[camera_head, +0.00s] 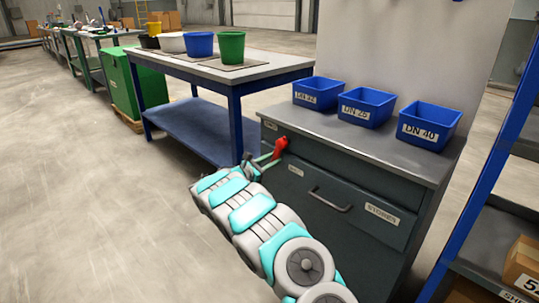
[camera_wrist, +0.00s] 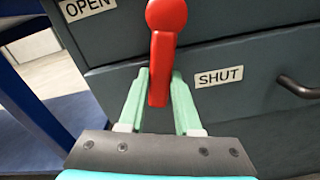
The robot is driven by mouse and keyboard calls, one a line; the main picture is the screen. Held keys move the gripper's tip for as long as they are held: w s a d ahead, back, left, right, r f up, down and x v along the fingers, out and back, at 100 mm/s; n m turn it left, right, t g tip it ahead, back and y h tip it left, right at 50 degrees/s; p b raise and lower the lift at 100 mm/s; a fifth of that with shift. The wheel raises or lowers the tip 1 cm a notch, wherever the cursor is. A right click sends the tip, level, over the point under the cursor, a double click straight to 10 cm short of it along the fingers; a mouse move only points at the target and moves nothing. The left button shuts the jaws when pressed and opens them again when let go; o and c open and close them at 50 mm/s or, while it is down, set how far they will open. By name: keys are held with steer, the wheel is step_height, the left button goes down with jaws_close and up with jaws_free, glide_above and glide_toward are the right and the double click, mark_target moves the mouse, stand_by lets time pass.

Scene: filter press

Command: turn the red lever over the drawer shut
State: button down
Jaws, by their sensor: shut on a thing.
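The red lever (camera_head: 281,146) is at the upper left of the front of the grey drawer cabinet. In the wrist view the red lever (camera_wrist: 167,45) hangs almost straight down from its round pivot end. My gripper (camera_wrist: 159,78) has one pale green finger on each side of its lower part and is shut on it. My gripper (camera_head: 264,161) reaches the lever from below left in the head view. An OPEN label (camera_wrist: 88,5) is up and left of the lever; a SHUT label (camera_wrist: 219,77) is to its lower right. The drawer (camera_head: 325,195) looks flush with the cabinet front.
A drawer handle (camera_head: 330,200) sticks out to the right of the lever. Three blue bins (camera_head: 366,105) stand on the cabinet top. A blue-legged workbench (camera_head: 232,95) with buckets stands to the left, a blue shelf frame (camera_head: 490,180) to the right. The floor at left is clear.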

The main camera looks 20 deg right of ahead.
steer(key=shift+s+d+f+n+p, duration=0.15)
steer(key=shift+s+n+p, duration=0.3)
steer(key=shift+n, duration=0.45)
steer(key=shift+s+d+f+n+p, duration=0.1)
steer(key=shift+s+d+n+p, duration=0.15)
steer(key=shift+s+n, duration=0.5)
steer(key=shift+w+n, duration=0.15)
steer(key=shift+n, duration=0.1)
steer(key=c, duration=0.6)
jaws_free()
steer(key=v, duration=0.8)
steer(key=shift+b, duration=0.35)
steer(key=shift+d+r, duration=0.1)
